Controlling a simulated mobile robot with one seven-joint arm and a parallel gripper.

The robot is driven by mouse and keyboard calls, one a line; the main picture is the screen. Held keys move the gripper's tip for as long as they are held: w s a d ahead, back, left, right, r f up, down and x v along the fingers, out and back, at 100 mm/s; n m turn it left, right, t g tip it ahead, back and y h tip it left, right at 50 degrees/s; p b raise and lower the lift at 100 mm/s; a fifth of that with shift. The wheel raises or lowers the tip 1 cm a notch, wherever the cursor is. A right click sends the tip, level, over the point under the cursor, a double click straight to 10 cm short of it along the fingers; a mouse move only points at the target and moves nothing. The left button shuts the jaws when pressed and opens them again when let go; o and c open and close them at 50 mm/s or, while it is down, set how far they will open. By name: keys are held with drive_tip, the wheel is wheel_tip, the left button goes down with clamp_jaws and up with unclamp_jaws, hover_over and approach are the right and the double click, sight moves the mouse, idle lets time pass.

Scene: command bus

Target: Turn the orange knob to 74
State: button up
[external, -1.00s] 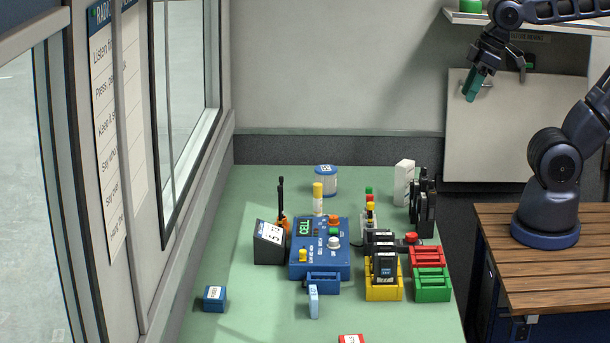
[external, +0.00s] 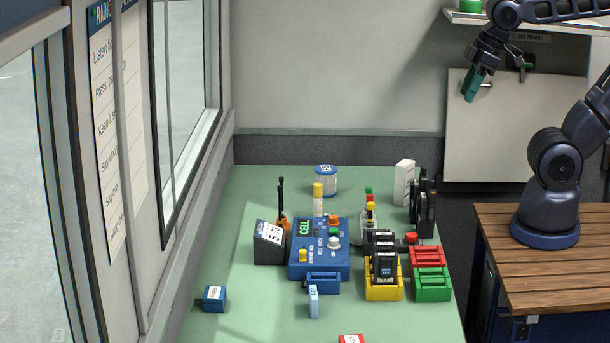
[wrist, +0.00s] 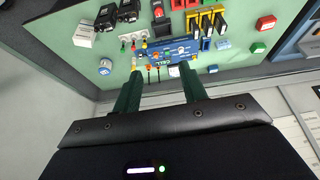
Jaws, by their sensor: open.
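A blue console (external: 320,262) stands on the green table, with a lit display reading CELL. The orange knob (external: 334,220) is on its top at the far right. A white knob (external: 334,243) and a yellow knob (external: 303,255) are nearer the front. The orange knob's setting is too small to read. My gripper (external: 472,87) hangs high at the upper right, well away from the console. In the wrist view my gripper (wrist: 158,82) has its two green fingers spread and empty, with the console (wrist: 180,50) beyond them.
A dark stand with a white card (external: 270,236) is left of the console, and a yellow-capped tube (external: 318,198) behind it. Right of it are a yellow rack (external: 383,292), a red rack (external: 427,256) and a green rack (external: 432,286). The front-left tabletop is mostly clear.

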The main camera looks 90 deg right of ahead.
drive_tip(key=w+f+n+g+h, duration=0.15)
drive_tip(key=w+n, duration=0.25)
drive_tip(key=w, duration=0.4)
drive_tip(key=n+g+y, duration=0.2)
drive_tip(key=n+g, duration=0.1)
drive_tip(key=n, duration=1.3)
hover_over(333, 216)
wheel_tip(333, 216, down, 22)
drive_tip(key=shift+h, duration=0.25)
wheel_tip(333, 216, down, 11)
drive_tip(key=shift+s+r, duration=0.1)
drive_tip(key=shift+r, duration=0.1)
clamp_jaws()
